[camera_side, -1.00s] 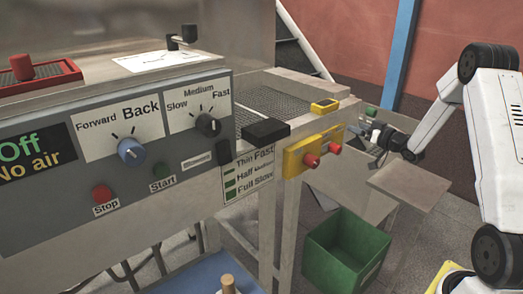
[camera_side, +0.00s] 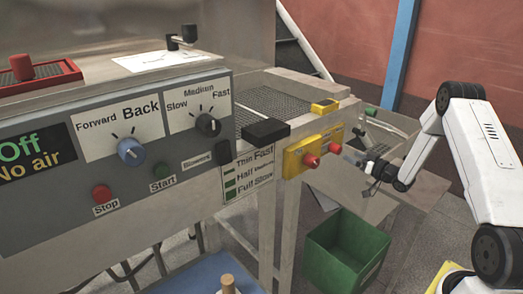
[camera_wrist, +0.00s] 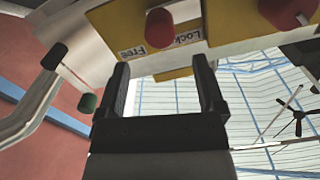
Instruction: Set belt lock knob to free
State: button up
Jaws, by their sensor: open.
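A yellow plate (camera_side: 296,166) on the machine's front corner carries two red knobs, a left one (camera_side: 311,161) and a right one (camera_side: 335,148). In the wrist view a red knob (camera_wrist: 159,28) sits beside a label (camera_wrist: 187,38) reading "Lock" and "Free". A second red knob (camera_wrist: 284,12) is at the upper right. My gripper (camera_side: 368,187) is open and empty, to the right of the plate and lower than the knobs. In the wrist view its two fingers (camera_wrist: 161,65) are apart, just below the labelled knob and not touching it. The knob's pointer setting cannot be read.
A green bin (camera_side: 345,252) stands on the floor below the plate. A grey ledge (camera_side: 410,188) lies beside my gripper. A green knob (camera_side: 370,111) is behind the plate; it also shows at left in the wrist view (camera_wrist: 88,103). A black block (camera_side: 265,131) sits left of the plate.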

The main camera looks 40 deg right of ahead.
aim_at(340, 150)
jog(key=shift+w, duration=3.8)
jog(key=shift+c, duration=0.2)
grip_shut()
